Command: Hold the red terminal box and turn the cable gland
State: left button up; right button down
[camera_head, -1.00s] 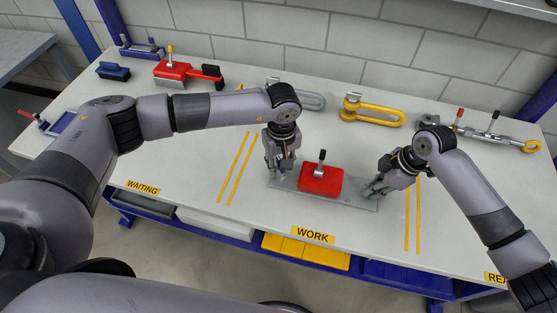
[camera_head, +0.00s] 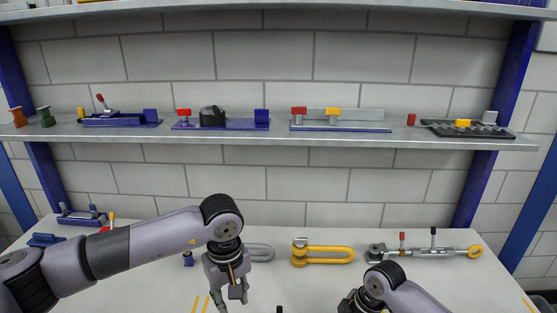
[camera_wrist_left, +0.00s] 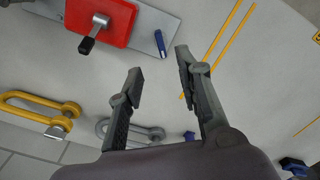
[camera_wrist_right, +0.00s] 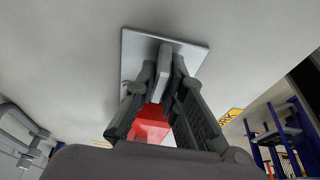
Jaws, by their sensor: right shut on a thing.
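The red terminal box (camera_wrist_left: 97,18) sits on a grey metal plate (camera_wrist_left: 146,38) in the left wrist view. A black-tipped part on a silver stem (camera_wrist_left: 93,34), perhaps the cable gland, stands on it. A small blue piece (camera_wrist_left: 160,43) is at the plate's end. My left gripper (camera_wrist_left: 160,65) is open and empty, beside that end; it also shows in the head view (camera_head: 232,292). My right gripper (camera_wrist_right: 160,82) is shut on an upright grey tab (camera_wrist_right: 164,62) of the plate. The red box (camera_wrist_right: 152,124) is partly hidden behind its fingers.
A yellow shackle (camera_head: 328,256), a grey shackle (camera_head: 262,253) and a turnbuckle-like fixture (camera_head: 435,251) lie along the table's back. A shelf (camera_head: 280,135) with several fixtures hangs above. Bare table (camera_wrist_left: 240,85) with yellow lines lies beside my left gripper.

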pick_arm(q)
notch_tip(320, 180, up, 6)
jog(key=shift+r, duration=0.2)
dwell(0.5)
pick_arm(e)
jog(key=c, duration=1.6)
grip_release()
jog(key=shift+r, duration=0.1)
